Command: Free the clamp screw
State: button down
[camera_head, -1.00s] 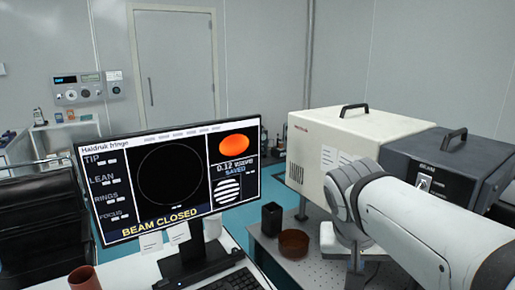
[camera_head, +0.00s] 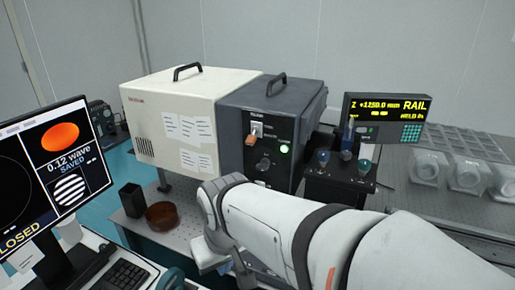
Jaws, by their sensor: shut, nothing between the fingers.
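I cannot make out the clamp screw in this view. A rail readout (camera_head: 386,108) with yellow text "RAIL" and "HELD" stands at the right, partly too small to read. Below it is a dark block (camera_head: 340,188) with several coloured knobs on top; a pale blue knob (camera_head: 322,156) is at its left. My white arm crosses the lower middle, bent at its near joint, and covers part of the table. My gripper is not in view.
A cream box (camera_head: 190,110) and a dark control box (camera_head: 262,125) with a lit green lamp stand behind my arm. The monitor (camera_head: 40,165) reads "CLOSED". Glassware and trays lie at right.

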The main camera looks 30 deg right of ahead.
aim_at(345, 154)
jog(key=z, duration=1)
jog(key=k, duration=1)
jog(key=z, duration=0.35)
jog(key=i, duration=1)
jog(key=z, duration=0.55)
jog(key=k, duration=0.3)
jog(key=u, duration=0.2)
